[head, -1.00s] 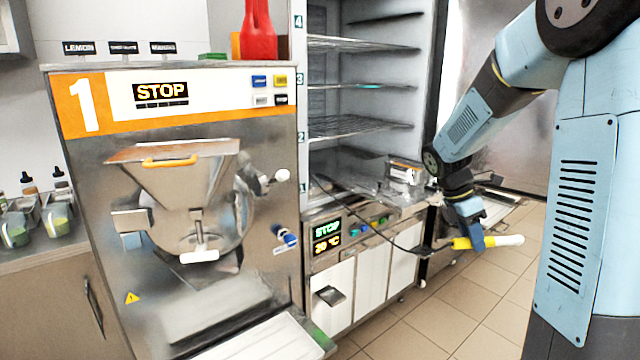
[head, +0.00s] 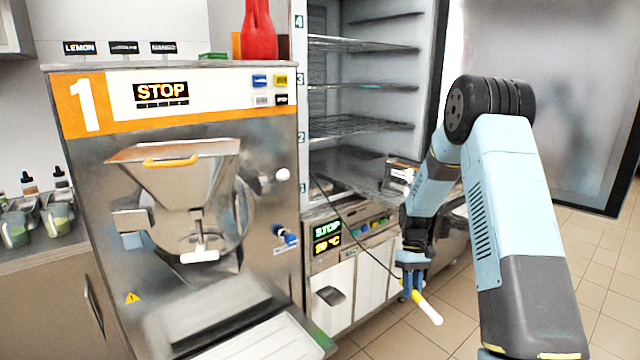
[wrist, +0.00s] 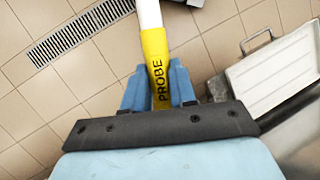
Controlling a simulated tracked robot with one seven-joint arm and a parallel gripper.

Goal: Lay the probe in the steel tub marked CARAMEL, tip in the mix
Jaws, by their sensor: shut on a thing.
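The probe (head: 426,305) has a yellow grip and a white end, and a dark cable runs from it toward the cabinet. My gripper (head: 412,285) is shut on the yellow part and holds the probe in the air, tilted, with the white end down to the right. In the wrist view the yellow grip marked PROBE (wrist: 156,68) sits between the two blue fingers of my gripper (wrist: 158,88). No steel tub marked CARAMEL can be made out in these frames.
Machine 1 (head: 90,200) with a steel hopper stands at left. A white tray (wrist: 275,72) shows in the wrist view. The tiled floor is clear at right.

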